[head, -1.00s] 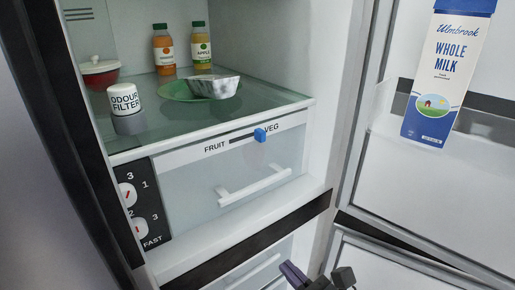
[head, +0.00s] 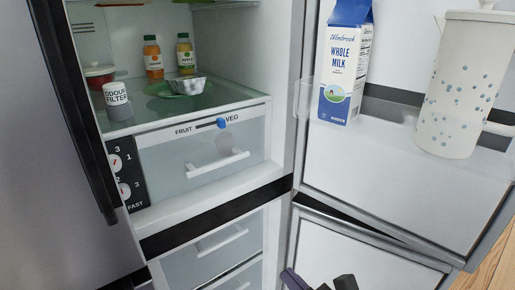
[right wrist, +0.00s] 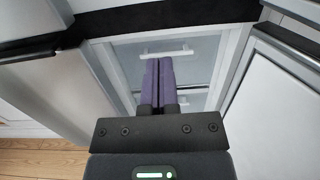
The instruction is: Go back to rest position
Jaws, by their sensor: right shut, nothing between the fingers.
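My right gripper shows at the bottom edge of the head view (head: 300,280), partly cut off. In the right wrist view its two purple fingers (right wrist: 158,82) are together and empty, pointing toward the lower drawers. The fridge stands open. Its crisper drawer (head: 205,152) is shut, with the blue slider (head: 222,123) near VEG. The lower drawers (head: 222,240) are closed, and a drawer handle (right wrist: 166,53) shows beyond the fingers. My left gripper is not in view.
The open upper door (head: 390,195) holds a milk carton (head: 342,65) and a spotted jug (head: 455,90). The lower door (head: 350,250) is also open. An odour filter (head: 116,98), two bottles, a red bowl and a foil tray on a green plate sit on the glass shelf. Wooden floor (right wrist: 40,155) shows.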

